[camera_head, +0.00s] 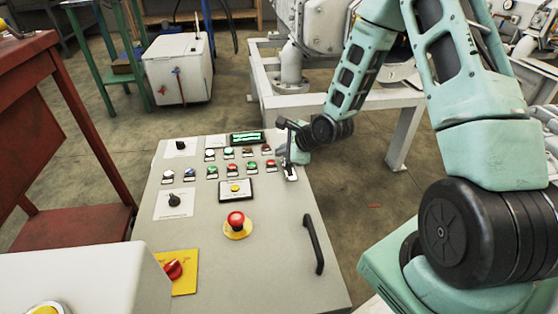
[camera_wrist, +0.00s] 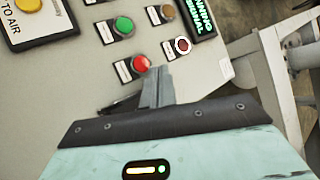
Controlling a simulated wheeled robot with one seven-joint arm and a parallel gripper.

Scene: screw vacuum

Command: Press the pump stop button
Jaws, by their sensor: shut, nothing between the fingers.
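A grey control panel (camera_head: 270,265) carries rows of small coloured buttons and lamps. In the wrist view, a bright red button (camera_wrist: 141,63) lies just left of my fingertips, and a dark red round one (camera_wrist: 183,45) lies beyond them to the right. A green button (camera_wrist: 123,25) is farther away. In the head view, the red button (camera_head: 271,163) is at the right end of the lower row, beside my gripper (camera_head: 287,160). My gripper is shut and empty, its fingers (camera_wrist: 157,78) over the panel's right edge. Contact with the panel cannot be told. The button labels are too small to read.
A red mushroom button (camera_head: 236,219) on a yellow ring, a black handle (camera_head: 313,244) and a red rotary switch (camera_head: 174,270) are on the panel. A lit green display (camera_head: 247,138) is at its top. A white machine frame (camera_head: 400,135) stands behind.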

